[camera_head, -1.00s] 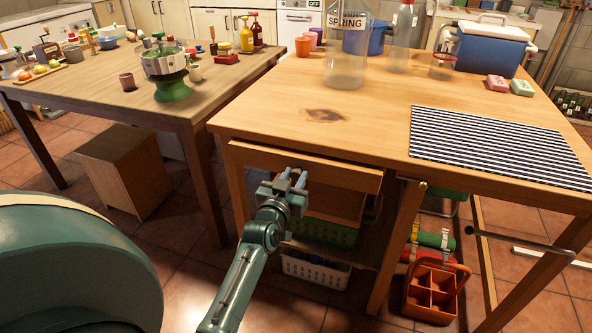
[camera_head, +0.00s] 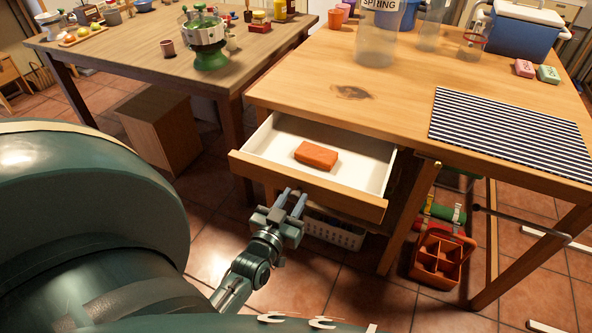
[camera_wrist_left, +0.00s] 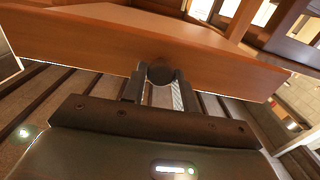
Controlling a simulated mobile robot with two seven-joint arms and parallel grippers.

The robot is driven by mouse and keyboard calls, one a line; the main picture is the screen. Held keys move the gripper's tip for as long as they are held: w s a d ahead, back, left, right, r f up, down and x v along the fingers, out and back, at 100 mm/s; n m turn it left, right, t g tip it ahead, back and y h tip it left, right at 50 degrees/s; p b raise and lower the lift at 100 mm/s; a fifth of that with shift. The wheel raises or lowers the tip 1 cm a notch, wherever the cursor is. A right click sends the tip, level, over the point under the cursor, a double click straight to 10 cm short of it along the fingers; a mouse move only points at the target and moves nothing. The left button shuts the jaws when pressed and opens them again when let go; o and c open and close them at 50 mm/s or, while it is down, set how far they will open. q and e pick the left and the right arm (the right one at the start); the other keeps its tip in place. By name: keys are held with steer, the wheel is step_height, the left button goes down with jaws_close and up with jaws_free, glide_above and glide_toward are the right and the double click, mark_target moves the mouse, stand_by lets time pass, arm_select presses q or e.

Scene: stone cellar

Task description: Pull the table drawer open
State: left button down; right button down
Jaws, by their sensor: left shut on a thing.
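The table drawer (camera_head: 350,151) is pulled well out from under the wooden table (camera_head: 335,75). Its inside is white and an orange-brown block (camera_head: 316,156) lies in it. In the left wrist view the two fingers (camera_wrist_left: 160,92) close on a round dark knob (camera_wrist_left: 160,72) on the drawer front (camera_wrist_left: 90,45). The knob is hidden in the head view. My right gripper is not in view.
A white basket (camera_head: 335,232) stands below the drawer. An orange caddy (camera_head: 440,255) stands on the floor to the right, beside a table leg (camera_head: 408,218). A second table (camera_head: 130,50) with several things on it is at the left. The tiled floor in front is partly clear.

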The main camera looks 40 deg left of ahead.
arm_select(q)
steer(key=shift+s, duration=0.15)
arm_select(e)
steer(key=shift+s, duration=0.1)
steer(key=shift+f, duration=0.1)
arm_select(q)
steer(key=c, duration=1.1)
jaws_free()
steer(key=p+v, duration=0.4)
steer(key=v, duration=0.9)
steer(key=shift+s, duration=0.1)
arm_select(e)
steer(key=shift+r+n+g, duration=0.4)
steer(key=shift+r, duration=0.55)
